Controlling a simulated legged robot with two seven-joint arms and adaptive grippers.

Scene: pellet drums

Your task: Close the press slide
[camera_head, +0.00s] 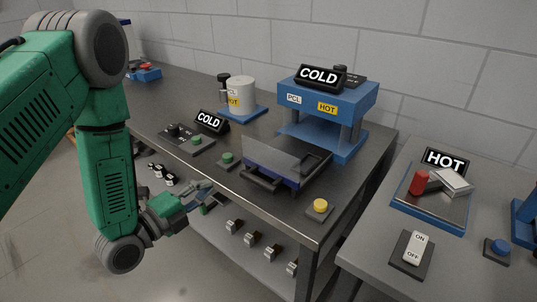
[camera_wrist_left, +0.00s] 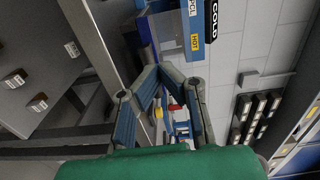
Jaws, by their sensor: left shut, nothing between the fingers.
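The blue press (camera_head: 325,98) stands on the dark steel table, with "COLD", "PCL" and "HOT" signs. Its slide (camera_head: 285,165) is a black tray with a blue edge and a clear guard, and it sticks out in front of the press toward the table's front edge. My left gripper (camera_head: 203,193) is shut and empty, off the table's front edge, left of the slide and apart from it. In the left wrist view the gripper's fingers (camera_wrist_left: 160,88) show, with part of the blue press (camera_wrist_left: 193,30) beyond them. My right gripper is not in view.
A pot (camera_head: 239,93) on a blue base, a switch panel (camera_head: 188,137) and a green button (camera_head: 227,160) are left of the slide. A yellow button (camera_head: 319,208) sits near the table's front corner. A hot plate (camera_head: 432,203) is on the right table.

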